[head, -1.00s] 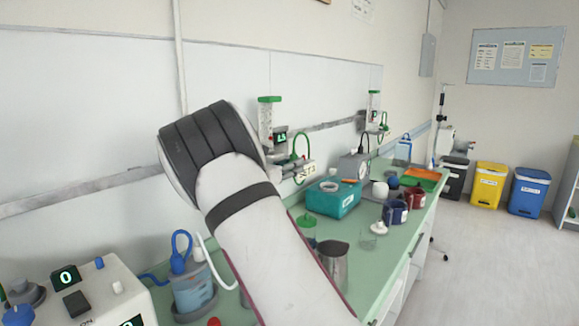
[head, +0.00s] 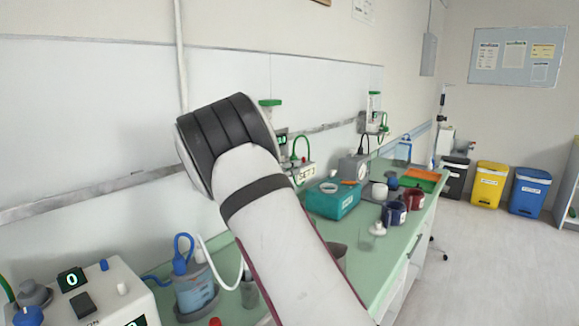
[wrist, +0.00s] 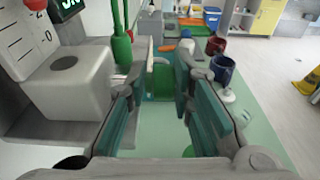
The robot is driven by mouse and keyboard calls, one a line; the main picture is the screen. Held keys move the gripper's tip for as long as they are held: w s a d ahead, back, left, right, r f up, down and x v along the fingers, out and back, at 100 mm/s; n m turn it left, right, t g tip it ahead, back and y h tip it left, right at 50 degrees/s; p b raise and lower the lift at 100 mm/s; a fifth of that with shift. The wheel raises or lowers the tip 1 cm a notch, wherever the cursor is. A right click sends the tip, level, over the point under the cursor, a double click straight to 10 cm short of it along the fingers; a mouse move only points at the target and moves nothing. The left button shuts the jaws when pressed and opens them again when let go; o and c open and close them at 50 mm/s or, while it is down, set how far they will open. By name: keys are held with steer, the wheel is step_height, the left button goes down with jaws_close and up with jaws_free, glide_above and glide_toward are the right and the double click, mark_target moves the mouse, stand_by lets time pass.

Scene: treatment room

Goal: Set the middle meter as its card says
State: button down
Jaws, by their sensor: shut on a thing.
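In the wrist view the middle meter is close on the left: a white scale panel (wrist: 24,42), a dark display with bright green characters (wrist: 66,6), cut by the frame edge, and a white block (wrist: 75,85). My gripper (wrist: 162,82) is beside this block, its teal-padded fingers on either side of a green part that looks like the meter's knob; the contact is largely hidden. In the head view the middle meter's green cap (head: 270,102) shows above my arm, which covers most of the meter.
A teal box (head: 333,199), a blue mug (head: 394,213) and a red mug (head: 414,198) stand farther along the green counter. A white device (head: 85,295) and a blue-capped jar (head: 195,290) are nearer.

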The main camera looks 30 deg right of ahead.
steer(key=shift+s+d+f, duration=0.15)
steer(key=shift+s+d, duration=0.05)
steer(key=shift+s, duration=0.05)
steer(key=c, duration=1.5)
jaws_free()
steer(key=shift+a, duration=0.2)
steer(key=v, duration=1.1)
steer(key=shift+s+a, duration=0.1)
steer(key=shift+a, duration=0.25)
